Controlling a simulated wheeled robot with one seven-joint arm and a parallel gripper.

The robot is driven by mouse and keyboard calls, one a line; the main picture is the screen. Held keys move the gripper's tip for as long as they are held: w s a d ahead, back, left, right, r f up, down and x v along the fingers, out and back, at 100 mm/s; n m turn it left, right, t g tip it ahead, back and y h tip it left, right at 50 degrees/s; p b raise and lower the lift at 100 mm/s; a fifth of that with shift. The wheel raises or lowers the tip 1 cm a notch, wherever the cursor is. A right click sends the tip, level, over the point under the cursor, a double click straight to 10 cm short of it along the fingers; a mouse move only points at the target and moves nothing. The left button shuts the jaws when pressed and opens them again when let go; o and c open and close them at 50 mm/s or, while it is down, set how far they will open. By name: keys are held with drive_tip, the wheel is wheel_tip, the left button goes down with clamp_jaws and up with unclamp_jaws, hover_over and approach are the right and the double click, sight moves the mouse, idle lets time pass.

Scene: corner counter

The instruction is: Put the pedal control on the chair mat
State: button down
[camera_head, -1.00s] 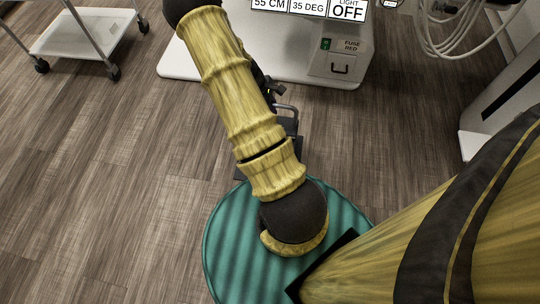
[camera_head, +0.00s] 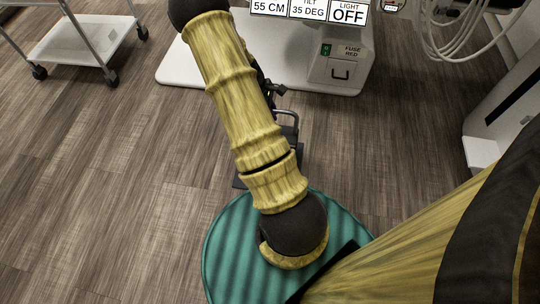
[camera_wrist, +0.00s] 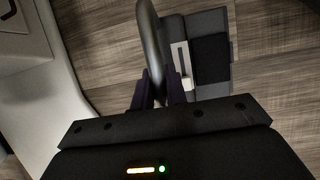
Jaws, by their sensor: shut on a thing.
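The pedal control is a dark flat unit with a hoop handle. In the wrist view its base (camera_wrist: 208,55) shows beyond my fingers, with a pale strip and a black pad. In the head view it (camera_head: 289,132) is partly hidden behind my arm. My gripper (camera_wrist: 160,88) is shut on the dark hoop handle. In the head view the gripper is mostly hidden by my arm. The chair mat (camera_head: 226,252) is round, teal and striped, at the bottom middle of the head view, partly covered by my arm. The pedal control shows just above the mat's far edge; its height over the floor is unclear.
A white chair base (camera_head: 190,72) with a fuse box (camera_head: 340,70) stands beyond the pedal control. A wheeled cart (camera_head: 80,40) is at the upper left. A white cabinet (camera_head: 484,150) and hoses (camera_head: 465,35) are at the right. The wooden floor at left is clear.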

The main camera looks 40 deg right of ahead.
drive_tip(key=shift+f+b, duration=2.2)
drive_tip(key=shift+f, duration=0.85)
wheel_tip(320, 180, down, 4)
drive_tip(key=b, duration=0.3)
drive_tip(key=shift+r, duration=0.1)
drive_tip(key=c, duration=1.4)
unclamp_jaws()
